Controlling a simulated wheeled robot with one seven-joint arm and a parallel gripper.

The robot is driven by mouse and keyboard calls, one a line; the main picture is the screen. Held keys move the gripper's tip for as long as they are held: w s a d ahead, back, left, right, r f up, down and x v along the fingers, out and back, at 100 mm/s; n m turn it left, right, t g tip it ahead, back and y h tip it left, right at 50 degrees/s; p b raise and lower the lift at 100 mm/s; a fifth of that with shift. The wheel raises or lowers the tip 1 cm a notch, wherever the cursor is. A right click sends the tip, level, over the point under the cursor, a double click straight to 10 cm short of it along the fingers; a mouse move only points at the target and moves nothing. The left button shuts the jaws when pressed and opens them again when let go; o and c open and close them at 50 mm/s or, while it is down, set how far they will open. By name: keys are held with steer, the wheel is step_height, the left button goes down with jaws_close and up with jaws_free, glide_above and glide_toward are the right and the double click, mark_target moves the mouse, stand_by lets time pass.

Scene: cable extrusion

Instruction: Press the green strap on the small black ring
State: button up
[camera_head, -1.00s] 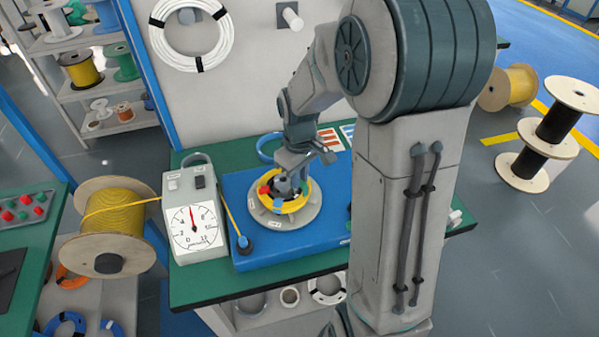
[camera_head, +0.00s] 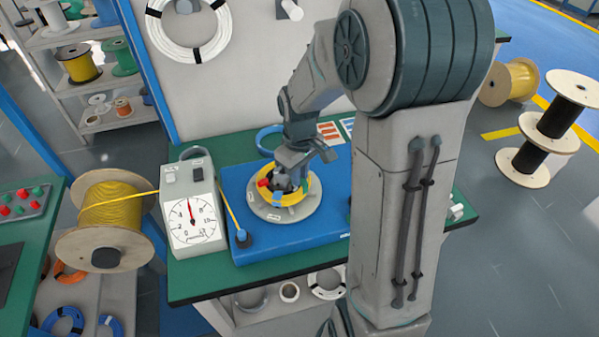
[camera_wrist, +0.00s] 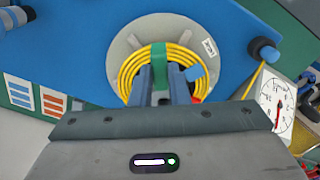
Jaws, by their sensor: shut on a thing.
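A coil of yellow cable (camera_wrist: 131,72) lies on a round grey disc (camera_wrist: 124,44) on the blue board. In the head view the yellow coil (camera_head: 296,195) is partly covered by my gripper (camera_head: 290,175). A green strap (camera_wrist: 160,57) lies across the coil in the wrist view, between my two fingertips. My gripper (camera_wrist: 162,76) points down at the coil and is shut on the green strap. A blue strap (camera_wrist: 193,72) and a red piece (camera_wrist: 197,99) sit just right of the fingers. I cannot make out the small black ring; the coil's near side is hidden.
A meter box (camera_head: 192,212) stands left of the disc. A yellow cable runs from a large spool (camera_head: 110,205) past it to a dark-blue knob (camera_head: 242,239) on the board (camera_head: 285,249). A blue ring (camera_head: 269,142) lies behind. The board's front is clear.

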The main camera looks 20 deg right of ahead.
mark_target(300, 189)
steer(key=shift+f, duration=0.1)
steer(key=shift+f+b, duration=1.15)
steer(key=shift+f, duration=0.3)
steer(key=shift+f+b, duration=0.45)
steer(key=shift+f, duration=0.1)
stand_by(0.8)
steer(key=o, duration=0.9)
steer(key=shift+c, duration=0.2)
steer(key=shift+r+p, duration=3.1)
steer(key=shift+r, duration=0.95)
